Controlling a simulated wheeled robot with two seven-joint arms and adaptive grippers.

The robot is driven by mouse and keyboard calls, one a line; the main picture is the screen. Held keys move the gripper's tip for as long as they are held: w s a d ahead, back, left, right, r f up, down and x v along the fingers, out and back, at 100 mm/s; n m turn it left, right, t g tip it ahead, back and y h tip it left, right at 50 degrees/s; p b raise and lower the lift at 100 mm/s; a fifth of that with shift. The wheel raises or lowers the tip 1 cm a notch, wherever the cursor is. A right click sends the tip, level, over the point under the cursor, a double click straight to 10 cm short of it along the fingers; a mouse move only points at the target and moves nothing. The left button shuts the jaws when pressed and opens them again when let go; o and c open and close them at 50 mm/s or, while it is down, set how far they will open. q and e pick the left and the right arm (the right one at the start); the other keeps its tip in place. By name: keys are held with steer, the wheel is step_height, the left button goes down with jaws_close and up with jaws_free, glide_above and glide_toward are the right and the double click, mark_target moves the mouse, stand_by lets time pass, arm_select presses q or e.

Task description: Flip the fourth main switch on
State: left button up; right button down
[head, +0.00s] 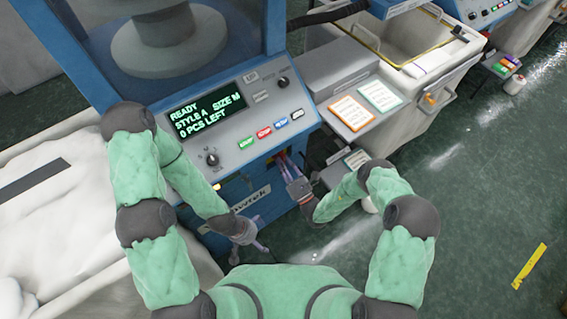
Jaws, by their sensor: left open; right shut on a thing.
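The near blue knitting machine (228,92) has a grey front panel with a lit display (208,115) reading READY, STYLE A, SIZE M, 0 PCS LEFT. Its panel has a round black knob (212,158) and a row of coloured buttons (264,131).
An orange-edged card (350,112) and a green-edged card (380,96) lie on a grey ledge right of the panel. A pale bin (425,68) stands beyond it. A white heap (60,210) fills the left side. Green floor at right is mostly clear, with yellow tape (529,266).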

steer(key=c, duration=1)
jaws_free()
steer(key=v, duration=1.2)
